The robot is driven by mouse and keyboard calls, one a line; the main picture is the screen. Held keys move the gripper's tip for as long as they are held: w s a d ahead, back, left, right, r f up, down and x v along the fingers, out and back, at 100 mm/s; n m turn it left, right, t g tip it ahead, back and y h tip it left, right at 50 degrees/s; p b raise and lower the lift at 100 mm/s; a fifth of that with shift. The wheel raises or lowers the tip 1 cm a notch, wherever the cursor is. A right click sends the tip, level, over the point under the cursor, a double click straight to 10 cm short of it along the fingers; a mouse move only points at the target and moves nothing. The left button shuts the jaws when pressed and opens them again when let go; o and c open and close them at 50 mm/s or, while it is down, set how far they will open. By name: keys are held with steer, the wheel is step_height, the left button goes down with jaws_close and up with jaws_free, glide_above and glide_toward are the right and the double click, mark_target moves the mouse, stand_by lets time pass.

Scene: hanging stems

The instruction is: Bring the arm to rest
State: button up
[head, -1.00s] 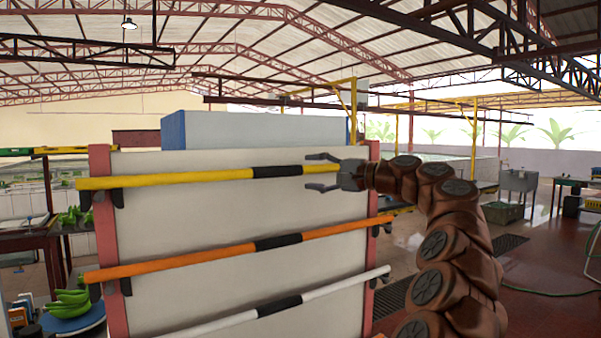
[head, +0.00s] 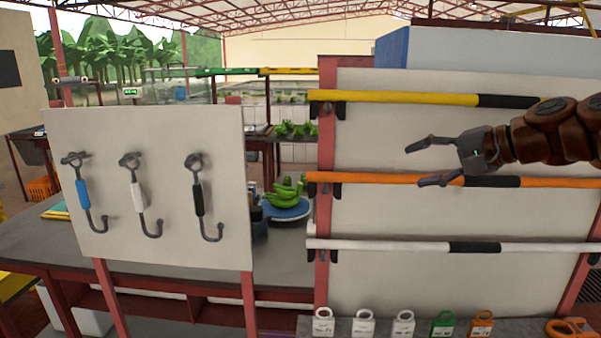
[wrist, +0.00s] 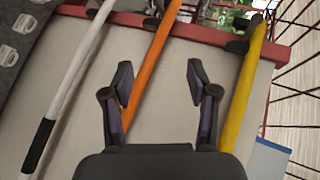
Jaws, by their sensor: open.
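My gripper (head: 425,163) is at the right in the head view, its two fingers spread and pointing left. It is empty and in front of the white rack board (head: 400,215). In the head view it overlaps the orange pole (head: 370,178) and is below the yellow pole (head: 400,97). In the wrist view the open fingers (wrist: 160,85) show with the orange pole (wrist: 150,75) behind and between them, and the yellow pole (wrist: 240,90) to the right. I cannot tell how far the fingers are from the poles. My arm comes in from the right edge.
A white pole (head: 400,245) is the lowest on the rack. A white panel (head: 150,235) at left carries hooks with blue, white and black handles. Green bananas (head: 287,190) lie on a blue disc. Several tags (head: 404,322) stand on a ledge below. Open space lies between gripper and panel.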

steer(key=s+a+f+n+g+h, duration=0.5)
steer(key=s+a+f, duration=0.7)
steer(key=s+f, duration=0.5)
steer(key=s+d+f+n+g+h, duration=0.1)
steer(key=s+d+f+g+h, duration=0.1)
steer(key=s+f, duration=0.5)
steer(key=s+d+f+n+g+h, duration=0.1)
steer(key=s+d+f+g+h, duration=0.1)
steer(key=s+f, duration=0.6)
steer(key=s+d+g, duration=0.1)
steer(key=s+d, duration=0.1)
steer(key=s, duration=0.2)
steer(key=shift+s+d+h, duration=0.2)
steer(key=shift+h, duration=0.1)
steer(key=shift+c, duration=0.3)
